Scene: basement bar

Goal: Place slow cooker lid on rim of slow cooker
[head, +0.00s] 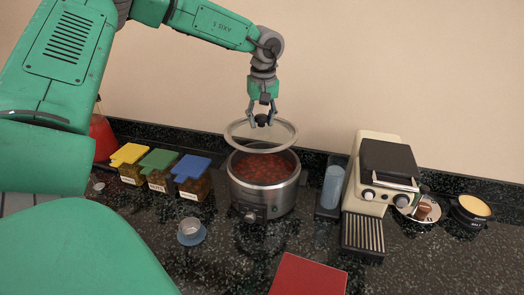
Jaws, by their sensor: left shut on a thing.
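The slow cooker (262,202) stands on the dark counter in the middle of the head view. It is a round steel pot with a dark control knob at the front and reddish food inside. The slow cooker lid (284,132) is a clear disc with a pale rim and a dark knob. My left gripper (262,120) points down from above and is shut on the lid's knob. The lid appears above the back part of the pot's opening, roughly level. Its near edge overlaps the pot's far rim in the picture; the exact gap is hard to tell. My right gripper is not in view.
A cream coffee machine (381,172) stands right of the cooker. Containers with yellow, green and blue lids (191,168) stand left. A small cup on a blue saucer (190,232) and a red flat object (308,275) are in front.

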